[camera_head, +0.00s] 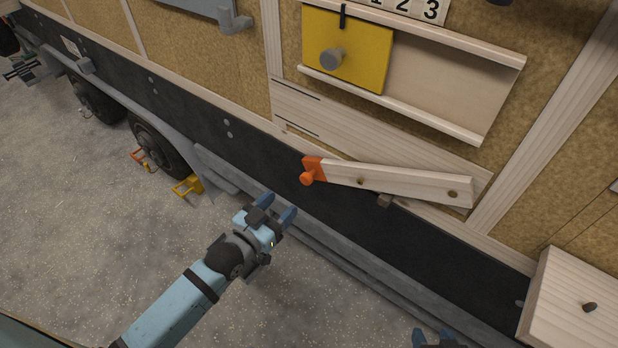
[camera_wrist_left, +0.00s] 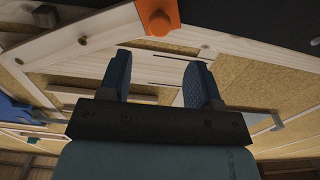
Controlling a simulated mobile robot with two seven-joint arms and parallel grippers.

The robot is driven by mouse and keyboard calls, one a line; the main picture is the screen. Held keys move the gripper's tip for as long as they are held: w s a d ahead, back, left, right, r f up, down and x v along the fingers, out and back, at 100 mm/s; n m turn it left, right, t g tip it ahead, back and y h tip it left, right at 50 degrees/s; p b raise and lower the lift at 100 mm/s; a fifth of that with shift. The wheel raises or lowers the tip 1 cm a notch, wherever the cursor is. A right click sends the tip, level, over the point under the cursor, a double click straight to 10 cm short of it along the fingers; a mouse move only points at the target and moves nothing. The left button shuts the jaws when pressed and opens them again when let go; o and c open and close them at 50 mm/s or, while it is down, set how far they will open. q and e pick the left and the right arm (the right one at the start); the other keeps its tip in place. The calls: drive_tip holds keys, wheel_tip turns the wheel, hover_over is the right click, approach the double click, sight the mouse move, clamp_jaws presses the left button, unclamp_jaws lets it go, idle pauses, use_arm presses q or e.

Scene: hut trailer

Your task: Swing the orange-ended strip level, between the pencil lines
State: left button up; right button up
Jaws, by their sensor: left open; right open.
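The wooden strip (camera_head: 410,184) hangs on the trailer wall with its orange end (camera_head: 313,170) and orange knob at the left. A bolt shows near its right end. In the picture the strip slopes a little down to the right; its orange end lies below the board with the two dark pencil lines (camera_head: 297,90). My left gripper (camera_head: 277,205) is open and empty, below and left of the orange end, apart from it. The left wrist view shows the orange end (camera_wrist_left: 157,16) beyond the open fingers. My right gripper (camera_head: 434,336) shows only at the bottom edge, open.
A yellow sliding panel (camera_head: 365,55) with a grey knob sits in rails above. A small block (camera_head: 384,201) juts out under the strip. A wooden box (camera_head: 575,300) stands out at the lower right. A grey ledge (camera_head: 330,255) runs along the trailer's bottom.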

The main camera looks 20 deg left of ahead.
sight(304, 181)
use_arm(q)
drive_tip(key=x, duration=0.9)
drive_tip(key=shift+w+d+f, duration=0.1)
drive_tip(key=shift+w, duration=0.15)
drive_tip(key=shift+w+d, duration=0.15)
drive_tip(key=shift+w, duration=0.3)
use_arm(e)
drive_tip(key=shift+w+d+f, duration=0.15)
drive_tip(key=shift+w+d, duration=0.05)
drive_tip(key=shift+d, duration=0.1)
use_arm(q)
clamp_jaws()
drive_tip(key=a+r+m+p, duration=0.1)
drive_tip(key=r+p, duration=0.3)
drive_tip(key=a+r+m+p, duration=0.1)
drive_tip(key=r+m+p, duration=0.1)
drive_tip(key=r+p, duration=0.2)
drive_tip(key=w+a+r+m+p, duration=0.1)
drive_tip(key=r+p, duration=0.2)
drive_tip(key=r, duration=0.3)
drive_tip(key=shift+m+p, duration=0.4)
drive_tip(key=shift+r, duration=0.3)
use_arm(e)
wheel_tip(304, 181, up, 9)
drive_tip(key=s, duration=0.1)
drive_tip(key=shift+d+n, duration=0.35)
drive_tip(key=shift+n, duration=0.05)
